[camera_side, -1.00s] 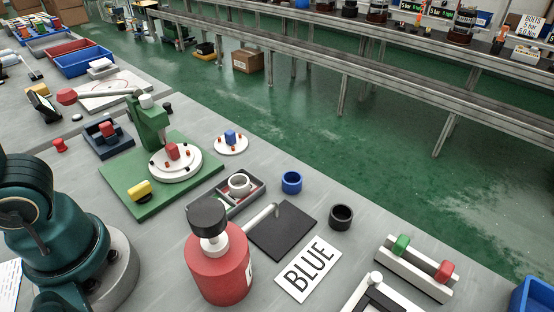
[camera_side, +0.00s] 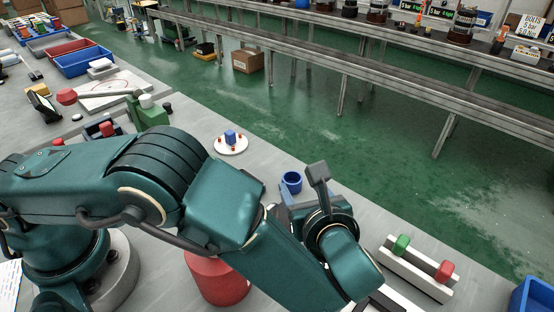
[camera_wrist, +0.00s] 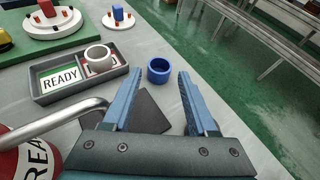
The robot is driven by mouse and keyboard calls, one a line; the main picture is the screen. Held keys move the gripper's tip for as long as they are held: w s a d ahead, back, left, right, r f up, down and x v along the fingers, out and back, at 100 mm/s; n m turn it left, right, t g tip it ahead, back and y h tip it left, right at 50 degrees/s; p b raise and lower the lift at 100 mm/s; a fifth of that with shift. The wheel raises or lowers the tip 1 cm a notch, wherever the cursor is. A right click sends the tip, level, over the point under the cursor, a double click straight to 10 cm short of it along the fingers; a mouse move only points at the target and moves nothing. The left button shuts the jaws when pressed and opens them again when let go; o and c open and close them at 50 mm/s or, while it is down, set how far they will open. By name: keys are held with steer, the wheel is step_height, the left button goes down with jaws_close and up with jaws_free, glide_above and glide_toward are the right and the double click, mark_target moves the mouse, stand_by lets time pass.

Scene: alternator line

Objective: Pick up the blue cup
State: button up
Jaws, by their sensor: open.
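The blue cup (camera_side: 291,182) stands upright on the grey bench near its far edge in the side view. In the wrist view the blue cup (camera_wrist: 160,71) is beyond my fingertips, roughly in line with the gap between them. My gripper (camera_wrist: 157,82) is open and empty, with two blue fingers spread apart. In the side view my arm covers most of the gripper, and part of it shows just right of the cup. I cannot tell the exact distance from the fingertips to the cup.
A grey tray (camera_wrist: 42,99) with a READY card and a white ring (camera_wrist: 98,57) lies left of the cup. A dark mat (camera_wrist: 150,113) lies under my fingers. A red bottle (camera_side: 218,280) with a bent spout stands near my arm. A white rack (camera_side: 418,273) holds green and red pieces.

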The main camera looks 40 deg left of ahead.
mark_target(294, 185)
steer(key=shift+s+d+f+m+t, duration=0.15)
steer(key=shift+s+d+f+m, duration=0.15)
steer(key=shift+f, duration=0.15)
steer(key=shift+s+d+f+m+t, duration=0.2)
steer(key=shift+s+f, duration=0.1)
steer(key=shift+f, duration=0.1)
steer(key=x, duration=0.7)
steer(key=shift+w+a+f, duration=0.1)
jaws_close()
